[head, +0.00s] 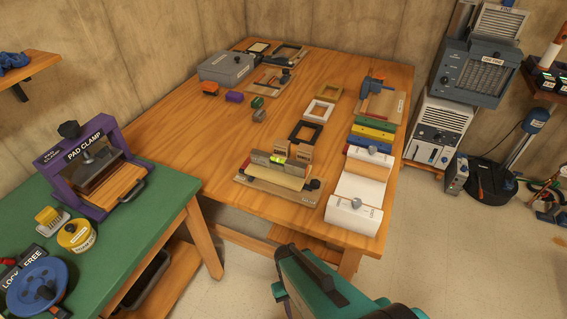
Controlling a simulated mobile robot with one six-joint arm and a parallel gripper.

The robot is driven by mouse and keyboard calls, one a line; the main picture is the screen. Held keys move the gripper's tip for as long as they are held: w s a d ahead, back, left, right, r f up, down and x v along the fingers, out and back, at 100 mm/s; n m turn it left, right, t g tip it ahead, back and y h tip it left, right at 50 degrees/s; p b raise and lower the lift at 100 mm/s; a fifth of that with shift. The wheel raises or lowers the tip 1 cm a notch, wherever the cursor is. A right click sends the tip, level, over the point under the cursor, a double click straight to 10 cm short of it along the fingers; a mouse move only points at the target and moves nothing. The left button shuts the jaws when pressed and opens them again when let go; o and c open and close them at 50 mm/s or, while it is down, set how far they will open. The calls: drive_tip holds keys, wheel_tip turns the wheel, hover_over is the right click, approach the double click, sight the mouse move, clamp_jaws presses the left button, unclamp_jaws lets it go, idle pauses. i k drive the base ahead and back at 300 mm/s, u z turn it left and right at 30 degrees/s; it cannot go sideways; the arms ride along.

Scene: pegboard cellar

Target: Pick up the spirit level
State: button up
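What looks like the spirit level is a short grey bar with a bright yellow-green vial (276,159). It is in the head view on the wooden table, at the rear of a low wooden fixture (262,189). A cream roller-like bar lies in front of it and hides its lower part. Two small wooden blocks (291,150) stand just behind it. A teal and dark part of my arm shows at the bottom of the view, well in front of the table edge. I cannot make out gripper fingers there.
A white clamp-like stand (357,190) stands close to the right of the fixture. Frames, coloured bars and a grey box (226,67) sit farther back. The table's left middle is bare. A green bench (140,231) with a purple pad clamp (62,178) stands at left.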

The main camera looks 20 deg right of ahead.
sight(288, 165)
drive_tip(key=z, duration=0.5)
drive_tip(key=k, duration=1.3)
drive_tip(key=u, duration=0.95)
drive_tip(key=i, duration=1)
